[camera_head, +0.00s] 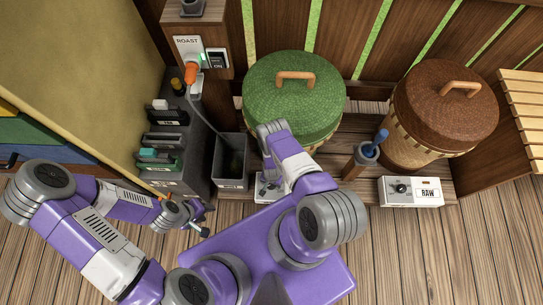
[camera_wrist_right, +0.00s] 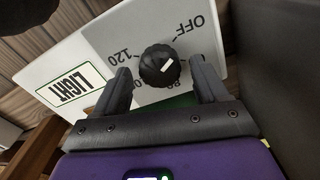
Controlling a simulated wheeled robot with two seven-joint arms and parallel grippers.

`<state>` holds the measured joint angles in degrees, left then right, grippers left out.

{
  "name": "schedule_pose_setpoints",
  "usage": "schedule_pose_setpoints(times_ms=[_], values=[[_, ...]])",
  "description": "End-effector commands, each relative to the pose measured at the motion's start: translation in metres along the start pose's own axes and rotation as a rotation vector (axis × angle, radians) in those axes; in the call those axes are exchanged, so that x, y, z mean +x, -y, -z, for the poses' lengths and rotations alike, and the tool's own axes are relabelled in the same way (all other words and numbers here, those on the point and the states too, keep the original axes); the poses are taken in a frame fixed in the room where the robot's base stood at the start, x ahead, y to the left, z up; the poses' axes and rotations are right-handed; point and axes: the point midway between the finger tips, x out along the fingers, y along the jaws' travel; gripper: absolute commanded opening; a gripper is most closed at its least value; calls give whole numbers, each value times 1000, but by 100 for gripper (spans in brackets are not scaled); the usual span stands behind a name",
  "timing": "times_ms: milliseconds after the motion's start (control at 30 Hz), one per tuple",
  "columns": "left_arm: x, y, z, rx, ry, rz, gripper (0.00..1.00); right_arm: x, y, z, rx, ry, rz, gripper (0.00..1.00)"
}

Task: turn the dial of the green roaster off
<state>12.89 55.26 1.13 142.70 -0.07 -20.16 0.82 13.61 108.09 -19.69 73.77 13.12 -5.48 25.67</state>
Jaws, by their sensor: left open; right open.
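The green roaster (camera_head: 295,95) is a round basket with a green lid and a tan handle. In front of it a small white control box (camera_head: 266,190) is mostly hidden by my right arm. The right wrist view shows a box with a grey panel, a "LIGHT" label (camera_wrist_right: 72,86) and the marks OFF and 120. Its black dial (camera_wrist_right: 160,66) has a white mark; which mark it points to is unclear. My right gripper (camera_wrist_right: 162,88) is open, its fingers on either side of the dial, with visible gaps. My left gripper (camera_head: 196,217) is open and empty, away at the left.
A brown basket (camera_head: 445,95) and its white "RAW" box (camera_head: 411,191) stand at the right. A blue-handled tool sits in a grey holder (camera_head: 365,154).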

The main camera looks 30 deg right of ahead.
Motion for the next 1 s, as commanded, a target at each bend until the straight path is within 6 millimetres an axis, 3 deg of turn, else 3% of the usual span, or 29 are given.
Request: schedule_pose_setpoints(times_ms=[200, 400, 1000], values=[[-21, -8, -1, 0, 0, 0, 43, -40, 1, 1, 0, -1, 1, 73], [-32, -12, -1, 0, 0, 0, 43, -66, 1, 0, -1, 0, 1, 73], [-33, -12, -2, 0, 0, 0, 43, -72, 0, 0, -1, -1, 0, 73]])
